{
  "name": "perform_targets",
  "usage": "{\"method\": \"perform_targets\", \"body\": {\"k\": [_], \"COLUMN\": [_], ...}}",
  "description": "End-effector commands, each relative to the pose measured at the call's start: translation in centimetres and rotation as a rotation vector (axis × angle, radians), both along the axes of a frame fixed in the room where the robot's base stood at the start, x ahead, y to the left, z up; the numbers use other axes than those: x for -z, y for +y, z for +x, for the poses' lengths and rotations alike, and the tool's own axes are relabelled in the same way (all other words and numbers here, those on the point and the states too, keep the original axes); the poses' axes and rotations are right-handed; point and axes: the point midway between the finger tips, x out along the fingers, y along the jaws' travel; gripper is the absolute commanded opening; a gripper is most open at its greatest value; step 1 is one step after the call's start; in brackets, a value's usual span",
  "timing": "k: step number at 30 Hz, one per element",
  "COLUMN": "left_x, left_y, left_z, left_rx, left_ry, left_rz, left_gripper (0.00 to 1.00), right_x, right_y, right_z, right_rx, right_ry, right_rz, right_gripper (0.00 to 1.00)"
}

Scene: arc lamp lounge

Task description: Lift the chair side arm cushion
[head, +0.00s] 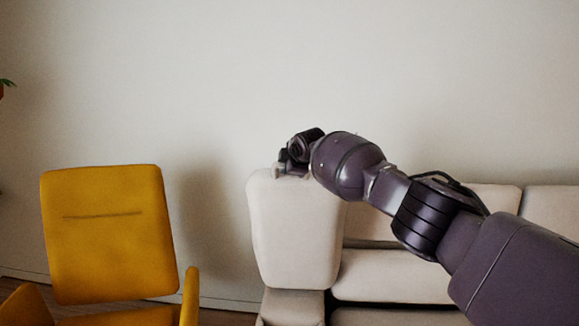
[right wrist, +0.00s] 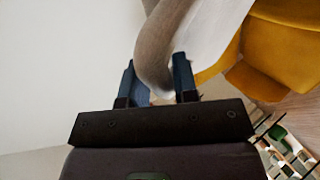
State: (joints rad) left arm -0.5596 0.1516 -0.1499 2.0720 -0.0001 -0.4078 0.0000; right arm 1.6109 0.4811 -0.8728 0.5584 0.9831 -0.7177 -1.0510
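The side arm cushion (head: 296,235) is a tall beige padded block, upright at the left end of a beige sofa. In the right wrist view the cushion's rounded edge (right wrist: 155,60) lies between the two blue fingers of my right gripper (right wrist: 158,85). It fills the space between them, with a finger against each side. A beige block (head: 292,305) is directly below the cushion. My left gripper is not in view.
A mustard yellow chair (head: 105,230) stands to the left, with a gap of bare wall between it and the cushion. The beige sofa seat (head: 392,276) extends to the right under my right arm. A plain pale wall (head: 200,80) is behind.

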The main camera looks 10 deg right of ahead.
Motion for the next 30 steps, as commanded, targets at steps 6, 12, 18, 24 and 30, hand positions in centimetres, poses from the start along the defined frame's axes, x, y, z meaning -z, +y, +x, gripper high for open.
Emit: {"method": "perform_targets", "body": {"k": [6, 12, 18, 24, 30], "left_x": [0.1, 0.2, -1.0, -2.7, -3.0], "left_y": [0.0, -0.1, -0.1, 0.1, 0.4], "left_z": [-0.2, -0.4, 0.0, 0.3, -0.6], "left_rx": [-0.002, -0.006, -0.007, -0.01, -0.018], "left_ry": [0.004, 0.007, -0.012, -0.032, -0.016], "left_rz": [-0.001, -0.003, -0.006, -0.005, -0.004], "left_gripper": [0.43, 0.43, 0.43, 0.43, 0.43], "right_x": [0.0, 0.1, -1.0, -2.6, -3.5], "right_y": [0.0, 0.0, -0.2, -0.5, -0.9], "right_z": [0.0, 0.0, -0.8, -2.7, -4.6], "right_rx": [0.0, 0.0, 0.0, -0.002, -0.001], "right_ry": [0.0, 0.0, -0.003, -0.009, -0.006], "right_rz": [0.0, 0.0, -0.001, 0.0, 0.0], "right_gripper": [0.48, 0.48, 0.48, 0.48, 0.48]}}
